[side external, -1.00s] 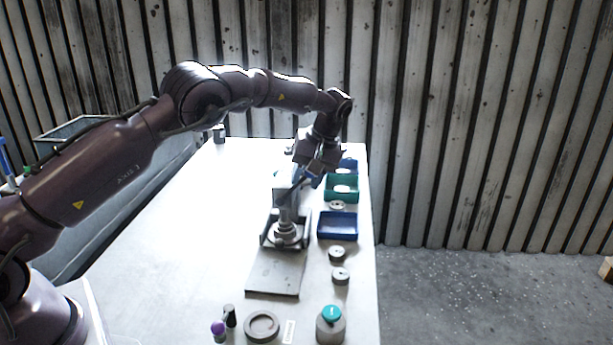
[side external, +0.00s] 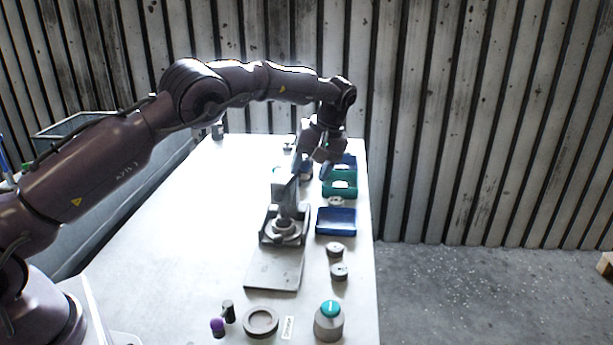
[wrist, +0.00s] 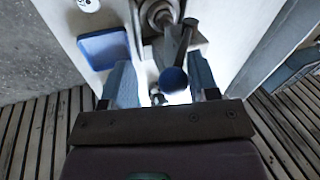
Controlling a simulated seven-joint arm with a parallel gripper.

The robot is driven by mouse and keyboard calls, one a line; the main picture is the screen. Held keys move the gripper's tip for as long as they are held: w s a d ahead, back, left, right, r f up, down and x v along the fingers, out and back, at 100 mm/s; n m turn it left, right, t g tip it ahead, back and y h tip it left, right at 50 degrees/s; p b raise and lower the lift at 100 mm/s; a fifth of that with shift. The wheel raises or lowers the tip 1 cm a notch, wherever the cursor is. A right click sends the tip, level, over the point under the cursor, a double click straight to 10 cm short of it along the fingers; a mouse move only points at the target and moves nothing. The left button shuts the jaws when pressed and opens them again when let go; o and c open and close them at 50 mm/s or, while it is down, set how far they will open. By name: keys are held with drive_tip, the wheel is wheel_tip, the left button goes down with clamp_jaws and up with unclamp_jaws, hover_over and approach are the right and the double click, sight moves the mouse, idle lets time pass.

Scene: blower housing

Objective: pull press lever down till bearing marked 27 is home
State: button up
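The press (side external: 284,212) stands mid-bench on a grey base plate (side external: 272,272). A round stepped part (side external: 284,231) sits under its ram, and the same part shows in the wrist view (wrist: 160,14); no 27 is legible on it. The grey press lever (wrist: 178,45) ends in a dark blue ball knob (wrist: 173,80). My gripper (side external: 314,168) is above and behind the press. In the wrist view my gripper (wrist: 163,86) has its blue fingers wide apart, with the knob between them, nearer the right finger. I cannot tell whether they touch.
A blue tray (side external: 336,233) and a green tray (side external: 340,193) stand right of the press. Loose rings (side external: 335,250) lie in front of them. A flat ring (side external: 261,322), a teal-topped cylinder (side external: 329,322) and a purple-ended tool (side external: 218,326) are at the near edge.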

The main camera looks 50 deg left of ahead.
drive_tip(key=v, duration=0.4)
drive_tip(key=shift+w+d+r, duration=0.1)
drive_tip(key=shift+d+r, duration=0.1)
drive_tip(key=shift+r, duration=0.15)
